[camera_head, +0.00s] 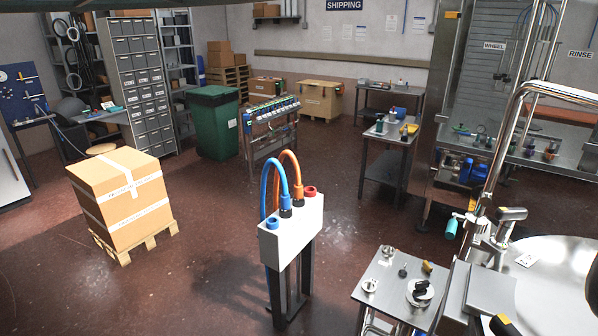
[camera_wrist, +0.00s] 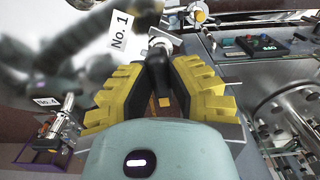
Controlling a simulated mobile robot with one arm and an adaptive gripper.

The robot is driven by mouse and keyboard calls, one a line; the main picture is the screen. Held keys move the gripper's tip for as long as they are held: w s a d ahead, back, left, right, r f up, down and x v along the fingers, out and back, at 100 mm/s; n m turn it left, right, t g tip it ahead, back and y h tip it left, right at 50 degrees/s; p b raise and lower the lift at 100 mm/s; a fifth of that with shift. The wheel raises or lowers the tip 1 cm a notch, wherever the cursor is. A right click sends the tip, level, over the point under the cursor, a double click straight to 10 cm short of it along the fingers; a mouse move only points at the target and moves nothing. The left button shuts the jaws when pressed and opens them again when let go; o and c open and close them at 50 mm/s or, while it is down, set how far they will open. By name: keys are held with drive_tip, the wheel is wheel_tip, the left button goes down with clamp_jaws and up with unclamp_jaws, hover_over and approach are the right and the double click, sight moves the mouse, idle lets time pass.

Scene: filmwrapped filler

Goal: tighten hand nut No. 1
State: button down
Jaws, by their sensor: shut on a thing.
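My gripper (camera_wrist: 160,78) has yellow ribbed fingers that converge in the wrist view. They are shut on a black part (camera_wrist: 157,68), taken as hand nut No. 1. The lower part of it is hidden between the fingers. A metal fitting (camera_wrist: 160,40) shows just beyond it. A white label reading "No. 1" (camera_wrist: 121,33) is on the shiny lid (camera_wrist: 85,60) beside it. Another label, "No. 4" (camera_wrist: 47,101), sits near a metal clamp (camera_wrist: 63,118) at the left. In the head view, the round steel vessel lid (camera_head: 560,285) is at the lower right.
In the head view, a small steel table (camera_head: 392,268) with several parts stands left of the vessel. A bent chrome pipe (camera_head: 505,140) rises beside the lid. In the wrist view, a control box with a display (camera_wrist: 262,44) is at upper right.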

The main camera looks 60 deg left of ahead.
drive_tip(key=shift+d+m+p, duration=0.15)
drive_tip(key=shift+m+p, duration=0.2)
drive_tip(key=shift+m, duration=1.55)
drive_tip(key=c, duration=0.9)
unclamp_jaws()
